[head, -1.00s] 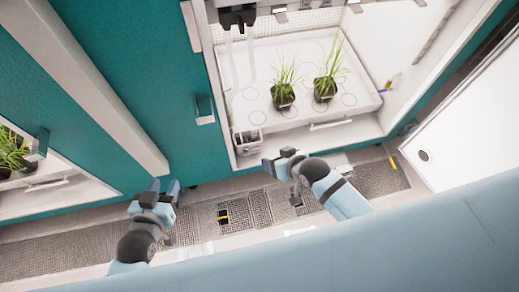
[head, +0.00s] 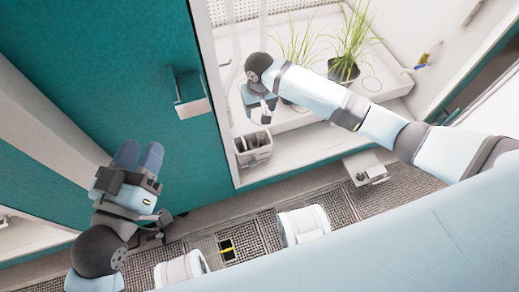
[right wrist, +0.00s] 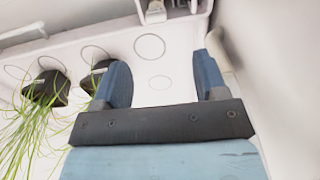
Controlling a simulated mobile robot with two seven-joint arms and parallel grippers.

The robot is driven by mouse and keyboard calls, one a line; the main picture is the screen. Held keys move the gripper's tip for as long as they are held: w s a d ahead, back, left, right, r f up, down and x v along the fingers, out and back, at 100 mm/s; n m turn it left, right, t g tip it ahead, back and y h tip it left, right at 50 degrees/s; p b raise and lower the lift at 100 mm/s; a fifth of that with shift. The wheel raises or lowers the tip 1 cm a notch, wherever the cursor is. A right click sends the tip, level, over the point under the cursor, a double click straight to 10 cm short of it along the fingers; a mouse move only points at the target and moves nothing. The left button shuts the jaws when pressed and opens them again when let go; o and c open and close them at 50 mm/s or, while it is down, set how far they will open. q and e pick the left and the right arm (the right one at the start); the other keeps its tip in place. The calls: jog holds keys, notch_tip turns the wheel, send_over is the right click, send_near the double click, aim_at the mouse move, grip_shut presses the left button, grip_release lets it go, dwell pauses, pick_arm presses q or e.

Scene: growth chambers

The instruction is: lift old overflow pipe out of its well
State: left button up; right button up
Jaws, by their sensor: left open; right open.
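My right gripper (head: 262,110) is inside the open chamber, above the left part of the white tray (head: 295,118). In the right wrist view its two blue fingers (right wrist: 164,82) are apart, with only bare tray visible between them. A pale pipe-like piece (right wrist: 222,50) shows just beyond the right finger; I cannot tell whether it is the old overflow pipe. The well is not clearly visible. My left gripper (head: 138,154) is open and empty in front of the teal door, outside the chamber.
A small caddy (head: 252,149) with items sits at the chamber's front left.

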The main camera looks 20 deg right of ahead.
aim_at(261, 128)
notch_tip(261, 128, down, 8)
jog(key=b, duration=0.3)
jog(key=shift+r, duration=0.2)
jog(key=shift+d+f+b, duration=0.1)
jog(key=shift+f+b, duration=0.6)
jog(key=shift+f, duration=0.15)
jog(key=f+b, duration=0.3)
jog(key=shift+w+d+f, duration=0.1)
jog(key=shift+d+f, duration=0.15)
jog(key=shift+f, duration=0.35)
pick_arm(q)
jog(key=f+m, duration=0.1)
jog(key=w+f+m, duration=0.1)
jog(key=f, duration=0.1)
jog(key=w+a+f+m, duration=0.1)
jog(key=shift+w+f+h, duration=0.1)
jog(key=shift+f+h, duration=0.15)
jog(key=shift+h, duration=0.05)
pick_arm(e)
grip_shut()
